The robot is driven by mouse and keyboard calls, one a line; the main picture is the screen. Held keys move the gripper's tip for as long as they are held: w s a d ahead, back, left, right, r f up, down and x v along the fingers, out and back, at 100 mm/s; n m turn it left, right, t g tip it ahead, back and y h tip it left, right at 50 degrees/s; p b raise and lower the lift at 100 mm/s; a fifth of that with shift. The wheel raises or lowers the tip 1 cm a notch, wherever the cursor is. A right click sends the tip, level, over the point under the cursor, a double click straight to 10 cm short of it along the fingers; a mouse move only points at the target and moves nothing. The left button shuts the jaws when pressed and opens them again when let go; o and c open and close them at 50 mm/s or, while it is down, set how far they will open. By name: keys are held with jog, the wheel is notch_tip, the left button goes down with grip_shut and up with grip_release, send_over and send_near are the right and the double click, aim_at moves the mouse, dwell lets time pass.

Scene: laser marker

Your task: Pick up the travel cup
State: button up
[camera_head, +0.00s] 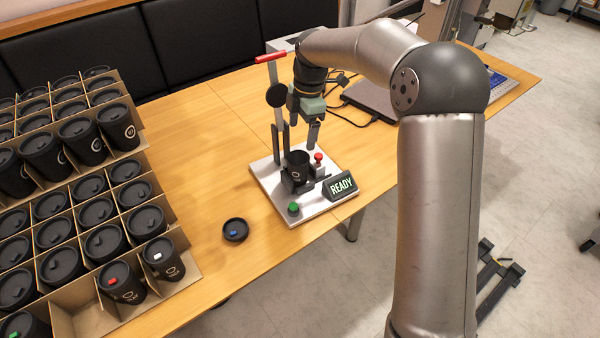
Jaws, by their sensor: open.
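A black travel cup (298,166) without a lid stands upright in the holder of the laser marker (268,178). A round black lid (235,230) with a blue tab lies on the table to the left of the marker's base. My gripper (305,133) points down above the cup, apart from it, with its jaws open and nothing seen between them. One finger shows clearly; the other is hard to make out against the dark parts behind it. More black lidded travel cups (122,283) stand in the divided cardboard crates at the left.
Two cardboard crates (180,240) fill the table's left side; the nearer has empty cells in front. The marker has a red-handled column (277,100), red and green buttons, and a "READY" display (341,186). A laptop (372,98) and cables lie behind.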

aim_at(298, 163)
jog(key=f, duration=0.4)
jog(key=f+p, duration=0.1)
jog(key=f, duration=0.3)
jog(key=a+f, duration=0.1)
jog(key=f, duration=0.3)
jog(key=shift+s+a+f, duration=0.1)
jog(key=shift+s+f, duration=0.15)
jog(key=c, duration=0.7)
